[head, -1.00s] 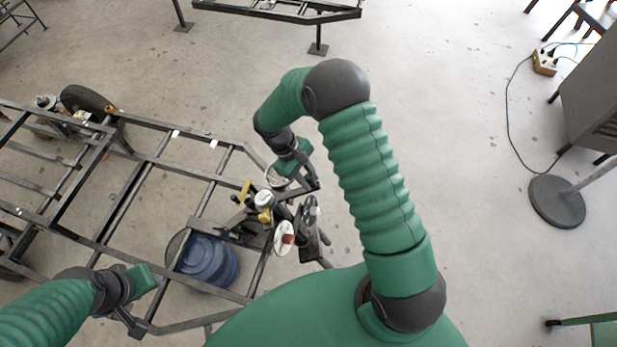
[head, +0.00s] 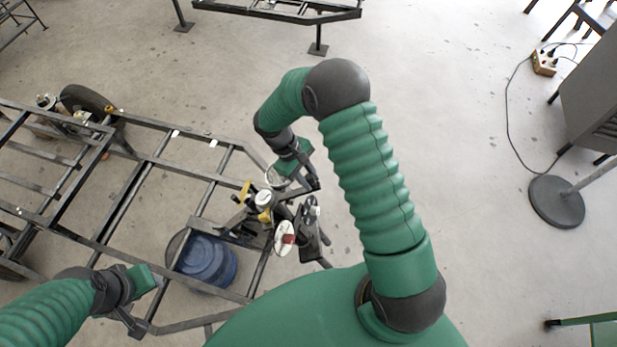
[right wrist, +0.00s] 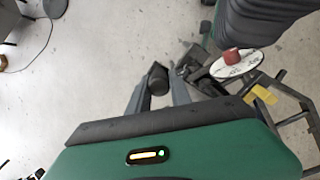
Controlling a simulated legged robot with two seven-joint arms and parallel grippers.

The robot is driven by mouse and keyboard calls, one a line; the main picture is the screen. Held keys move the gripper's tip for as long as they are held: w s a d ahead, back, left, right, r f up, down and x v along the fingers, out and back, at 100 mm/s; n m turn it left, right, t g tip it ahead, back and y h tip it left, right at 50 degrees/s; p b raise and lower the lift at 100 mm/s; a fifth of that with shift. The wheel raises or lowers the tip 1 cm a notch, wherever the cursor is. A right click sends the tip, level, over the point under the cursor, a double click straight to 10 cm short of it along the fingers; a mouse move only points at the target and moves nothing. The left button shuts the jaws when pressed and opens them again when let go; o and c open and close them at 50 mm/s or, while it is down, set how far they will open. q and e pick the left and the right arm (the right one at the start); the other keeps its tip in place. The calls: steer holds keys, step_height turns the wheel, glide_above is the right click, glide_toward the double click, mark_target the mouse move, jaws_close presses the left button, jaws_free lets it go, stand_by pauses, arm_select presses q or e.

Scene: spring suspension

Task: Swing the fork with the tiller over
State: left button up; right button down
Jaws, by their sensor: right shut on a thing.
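The dark fork assembly (head: 309,236) stands at the near right end of a grey frame, with a white disc with a red knob (head: 285,239) beside it. The disc also shows in the right wrist view (right wrist: 237,64). My right gripper (head: 313,184) is beyond the fork in the head view. In the right wrist view its two fingers (right wrist: 158,90) are closed around a dark round grip (right wrist: 158,77), apparently the tiller's end. The tiller's link to the fork is partly hidden. My left gripper (head: 135,322) is low at the left, by the frame's near rail; its jaw gap is unclear.
The grey tube frame (head: 150,160) fills the left, with a black wheel (head: 88,101) at its far side. A blue drum (head: 208,262) stands under the frame. A grey cabinet (head: 590,100) and round stand base (head: 557,202) are at right; open floor lies between.

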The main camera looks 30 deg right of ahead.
steer(key=s+a+m, duration=0.4)
steer(key=s+m, duration=0.1)
steer(key=shift+s+r, duration=0.3)
steer(key=shift+s, duration=0.1)
steer(key=c, duration=1.5)
jaws_free()
steer(key=o, duration=0.3)
steer(key=shift+d, duration=0.15)
